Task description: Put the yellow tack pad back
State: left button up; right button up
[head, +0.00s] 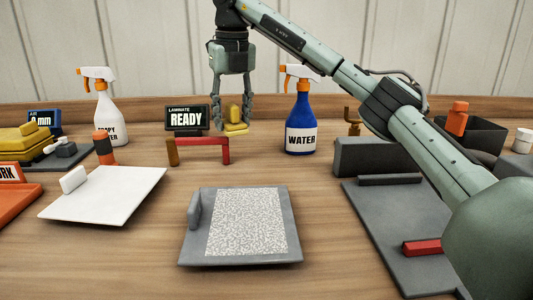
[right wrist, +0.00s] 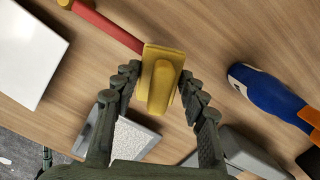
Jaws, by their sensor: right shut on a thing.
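The yellow tack pad (head: 236,128) is a flat yellow plate with an upright grip block. My right gripper (head: 233,112) comes down from above and is shut on it, with a finger on each side of the grip block. In the right wrist view the pad (right wrist: 161,79) shows between the fingertips of the gripper (right wrist: 158,86). In the head view the pad appears just behind the right end of a red bar (head: 202,141); its exact height above the table is hard to tell. My left gripper is not in view.
A blue WATER bottle (head: 303,127) stands right of the gripper and a READY sign (head: 187,117) left. A grey plate with a speckled sheet (head: 245,222) and a white board (head: 105,193) lie in front. Yellow blocks (head: 22,143) are stacked at far left. Bare table lies between.

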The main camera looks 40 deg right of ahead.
send_over(265, 162)
jog(key=f, duration=0.4)
jog(key=shift+s+f, duration=0.15)
jog(key=shift+s, duration=0.05)
notch_tip(265, 162, down, 4)
jog(key=shift+r, duration=0.15)
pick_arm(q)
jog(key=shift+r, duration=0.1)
pick_arm(e)
jog(key=shift+f, duration=0.2)
jog(key=shift+f, duration=0.2)
jog(key=o, duration=1)
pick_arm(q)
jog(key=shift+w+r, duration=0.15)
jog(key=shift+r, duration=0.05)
pick_arm(e)
jog(key=shift+r, duration=0.15)
